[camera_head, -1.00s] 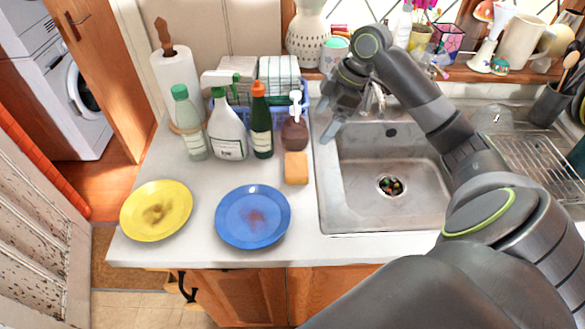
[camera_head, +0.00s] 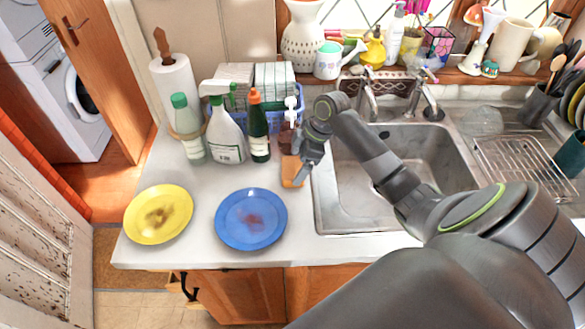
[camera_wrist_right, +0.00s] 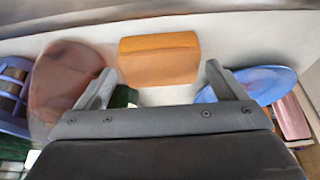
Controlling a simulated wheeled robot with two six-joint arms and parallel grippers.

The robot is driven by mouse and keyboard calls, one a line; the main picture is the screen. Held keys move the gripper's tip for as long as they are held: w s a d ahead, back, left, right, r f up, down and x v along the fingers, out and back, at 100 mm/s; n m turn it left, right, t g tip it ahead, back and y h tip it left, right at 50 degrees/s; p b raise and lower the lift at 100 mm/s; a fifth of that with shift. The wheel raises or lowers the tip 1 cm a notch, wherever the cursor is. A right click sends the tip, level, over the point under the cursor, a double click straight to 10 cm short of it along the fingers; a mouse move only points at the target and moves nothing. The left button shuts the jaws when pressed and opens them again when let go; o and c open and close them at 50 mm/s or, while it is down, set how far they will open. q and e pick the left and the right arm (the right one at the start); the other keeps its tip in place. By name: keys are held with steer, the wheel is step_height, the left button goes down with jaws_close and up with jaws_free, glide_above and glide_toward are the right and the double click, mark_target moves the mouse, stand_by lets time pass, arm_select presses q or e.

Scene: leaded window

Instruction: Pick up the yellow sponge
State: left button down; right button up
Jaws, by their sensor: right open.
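The yellow sponge (camera_head: 289,172), orange-yellow in the picture, lies on the white counter just left of the sink, partly covered by my right gripper in the head view. My right gripper (camera_head: 301,163) is open and empty, close over the sponge's right side. In the right wrist view the sponge (camera_wrist_right: 159,59) shows whole, ahead of the spread fingers of the right gripper (camera_wrist_right: 160,84) and roughly centred between them. I see no contact. My left gripper is not in view.
A brown pump bottle (camera_head: 287,137) stands right behind the sponge, beside a green bottle (camera_head: 258,138) and a white spray bottle (camera_head: 225,138). A blue plate (camera_head: 251,218) lies in front to the left, a yellow plate (camera_head: 158,214) further left. The sink (camera_head: 390,175) is to the right.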

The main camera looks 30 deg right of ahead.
steer(key=shift+x, duration=1.35)
steer(key=c, duration=0.7)
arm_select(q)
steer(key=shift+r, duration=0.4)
arm_select(e)
steer(key=shift+r, duration=0.1)
